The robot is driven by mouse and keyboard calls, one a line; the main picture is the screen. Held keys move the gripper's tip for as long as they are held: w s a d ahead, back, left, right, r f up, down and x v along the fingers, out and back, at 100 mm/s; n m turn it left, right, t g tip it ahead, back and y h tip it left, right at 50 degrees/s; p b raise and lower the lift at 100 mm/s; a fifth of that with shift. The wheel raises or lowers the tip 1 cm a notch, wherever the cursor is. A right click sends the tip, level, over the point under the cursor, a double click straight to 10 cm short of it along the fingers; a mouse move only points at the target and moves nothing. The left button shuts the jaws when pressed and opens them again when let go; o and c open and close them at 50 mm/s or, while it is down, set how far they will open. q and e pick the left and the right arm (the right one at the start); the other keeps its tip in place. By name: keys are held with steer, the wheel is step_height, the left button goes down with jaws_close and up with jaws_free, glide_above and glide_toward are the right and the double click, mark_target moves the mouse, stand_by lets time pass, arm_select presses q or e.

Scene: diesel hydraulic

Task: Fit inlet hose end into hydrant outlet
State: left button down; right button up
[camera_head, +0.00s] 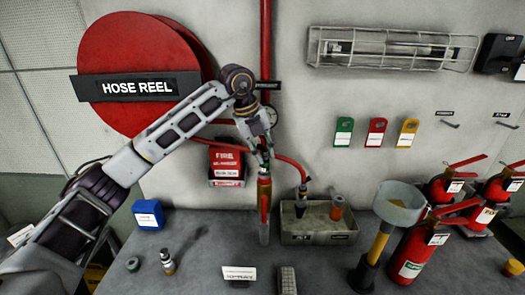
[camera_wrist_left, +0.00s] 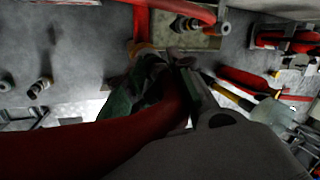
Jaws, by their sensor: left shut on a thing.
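My left gripper (camera_head: 263,158) is shut at the top of an upright red tubular piece with a brass-coloured collar (camera_head: 264,190), which looks like the inlet hose end. In the left wrist view, the jaws (camera_wrist_left: 168,85) are dark, with a brass ring (camera_wrist_left: 140,48) close by. A curved red line (camera_head: 290,163) passes behind the gripper to a dark coupling (camera_head: 303,190) pointing down above a tray. I cannot tell for sure which fitting is the hydrant outlet. My right gripper is not in view.
A grey tray (camera_head: 320,240) stands right of the held piece, with an orange-topped fitting (camera_head: 337,207). A blue box (camera_head: 149,214) and small fittings (camera_head: 168,262) are at left. A red wall pipe (camera_head: 266,40) runs above.

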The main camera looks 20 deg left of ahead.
arm_select(q)
steer(key=c, duration=1.1)
jaws_free()
steer(key=shift+c, duration=0.2)
steer(key=shift+r, duration=0.1)
steer(key=v, duration=1.1)
steer(key=shift+s+a+r, duration=0.15)
steer(key=shift+r, duration=0.2)
